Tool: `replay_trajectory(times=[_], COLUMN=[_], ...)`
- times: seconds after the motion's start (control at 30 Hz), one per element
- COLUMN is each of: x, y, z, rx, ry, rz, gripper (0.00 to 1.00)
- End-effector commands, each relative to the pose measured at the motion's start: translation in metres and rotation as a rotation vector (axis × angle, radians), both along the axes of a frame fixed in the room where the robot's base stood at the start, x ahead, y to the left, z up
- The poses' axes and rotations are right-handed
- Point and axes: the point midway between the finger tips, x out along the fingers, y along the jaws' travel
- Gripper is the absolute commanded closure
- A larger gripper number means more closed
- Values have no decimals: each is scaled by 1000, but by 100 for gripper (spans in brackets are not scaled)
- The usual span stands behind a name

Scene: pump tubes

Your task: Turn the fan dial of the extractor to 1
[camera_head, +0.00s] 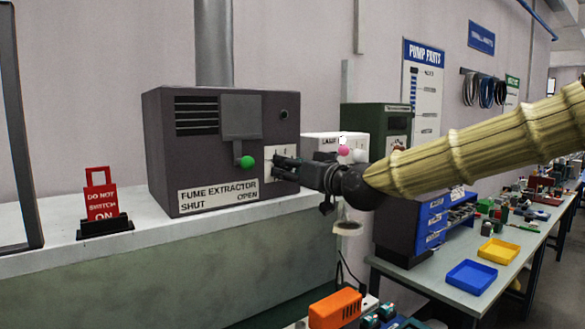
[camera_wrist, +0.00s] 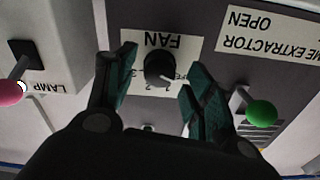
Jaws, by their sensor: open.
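The fume extractor (camera_head: 225,148) is a dark grey box on the bench at centre left. Its white FAN plate (camera_head: 281,150) is partly covered by my gripper (camera_head: 285,168), which reaches in from the right. The dial is hidden there. In the upside-down wrist view the black round fan dial (camera_wrist: 158,68) sits on the FAN plate (camera_wrist: 180,45), with small numbers around it. My gripper (camera_wrist: 160,62) is open, one dark green finger on each side of the dial. I cannot tell whether they touch it, and the dial's setting is too small to read surely.
A green-knobbed lever (camera_head: 247,161) is on the extractor left of the FAN plate; its knob (camera_wrist: 261,114) is near one finger in the wrist view. A white LAMP box with a pink knob (camera_head: 343,151) stands to the right. A red sign (camera_head: 101,198) stands at left.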

Motion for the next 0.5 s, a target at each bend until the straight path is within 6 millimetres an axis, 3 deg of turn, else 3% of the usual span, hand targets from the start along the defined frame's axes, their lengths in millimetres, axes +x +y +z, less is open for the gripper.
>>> replay_trajectory(times=[0.07, 0.3, 0.5], x=[0, 0, 0], y=[0, -1, -1], z=[0, 0, 0], rx=[0, 0, 6], ry=[0, 0, 4], rz=[0, -1, -1], gripper=[51, 94, 94])
